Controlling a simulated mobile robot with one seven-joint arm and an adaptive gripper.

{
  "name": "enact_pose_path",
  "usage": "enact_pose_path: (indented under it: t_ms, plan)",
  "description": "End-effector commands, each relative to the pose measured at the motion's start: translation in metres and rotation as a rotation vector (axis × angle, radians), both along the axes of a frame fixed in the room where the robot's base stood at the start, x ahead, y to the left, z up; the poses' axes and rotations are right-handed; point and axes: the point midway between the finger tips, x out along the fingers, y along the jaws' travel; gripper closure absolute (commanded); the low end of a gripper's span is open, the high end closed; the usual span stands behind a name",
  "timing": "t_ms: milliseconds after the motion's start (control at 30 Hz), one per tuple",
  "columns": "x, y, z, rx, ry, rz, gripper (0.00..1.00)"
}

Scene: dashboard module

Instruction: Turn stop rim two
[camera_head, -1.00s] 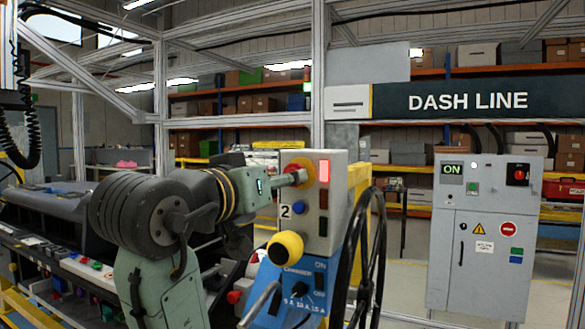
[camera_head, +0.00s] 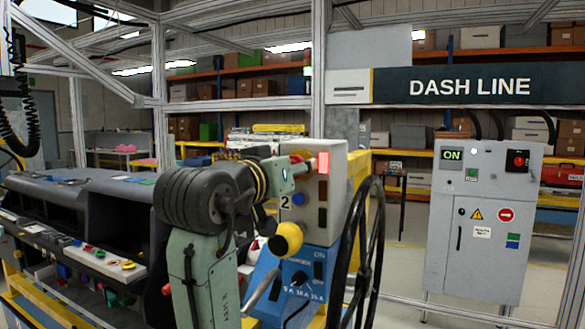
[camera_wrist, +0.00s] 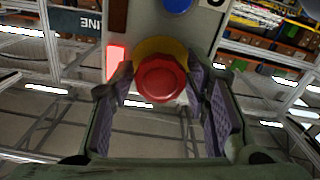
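The stop is a red, faceted knob on a yellow collar (camera_wrist: 160,47), on the grey box marked 2 (camera_head: 315,205). In the wrist view the red knob (camera_wrist: 161,78) sits between the two fingers of my gripper (camera_wrist: 163,95). The fingers are apart, one on each side of the knob; whether either pad touches it, I cannot tell. In the head view my gripper (camera_head: 297,170) is at the upper front of the box and partly hides the stop. A lit red lamp (camera_head: 323,162) is right beside it.
Below the stop are a blue button (camera_head: 299,200) and a yellow ball-ended lever (camera_head: 287,238). A black wheel (camera_head: 365,250) stands close to the right of the box. A grey dashboard line (camera_head: 80,215) is at left. A grey cabinet (camera_head: 484,230) stands farther back at right.

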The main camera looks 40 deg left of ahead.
Motion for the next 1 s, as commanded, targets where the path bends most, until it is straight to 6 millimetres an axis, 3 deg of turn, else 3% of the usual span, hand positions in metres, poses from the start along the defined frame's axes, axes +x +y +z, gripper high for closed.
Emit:
enact_pose_path:
  t_ms: [467, 767, 1000]
  plan:
    - [-0.0003, -0.0002, 0.0003, 0.0, 0.0, 0.0, 0.91]
    - [-0.0001, -0.0003, -0.0001, 0.037, 0.008, -0.001, 0.92]
    - [0.0, 0.0, -0.0005, 0.172, 0.039, -0.001, 0.92]
